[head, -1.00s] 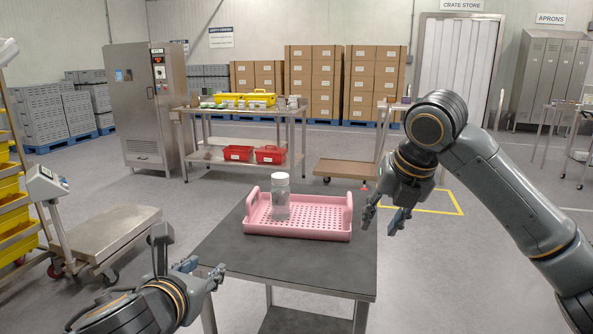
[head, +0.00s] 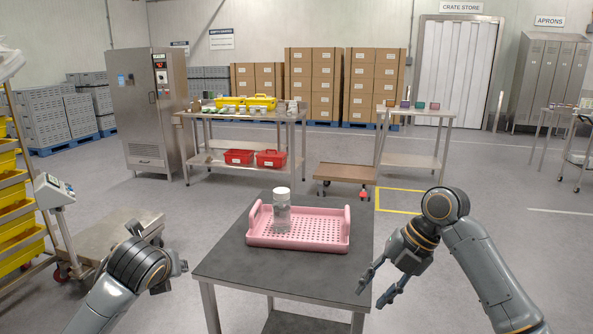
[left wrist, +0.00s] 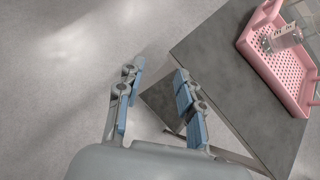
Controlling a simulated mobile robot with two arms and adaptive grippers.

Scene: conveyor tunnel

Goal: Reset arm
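A clear jar with a white lid (head: 281,212) stands upright at the left of a pink perforated tray (head: 335,243). The tray lies on the dark-topped table (head: 240,266), and both also show at the upper right of the left wrist view. My right gripper (head: 373,294) is open and empty, beside the table's right edge and apart from the tray. My left gripper (left wrist: 156,75) is open with nothing between its fingers, near the table's edge. In the head view it is mostly hidden behind my left arm.
A platform scale (head: 110,240) and a rack of yellow crates (head: 20,228) stand at the left. Behind are a steel bench (head: 215,160) with yellow and red bins and a low brown cart (head: 345,173). Open floor lies right of the table.

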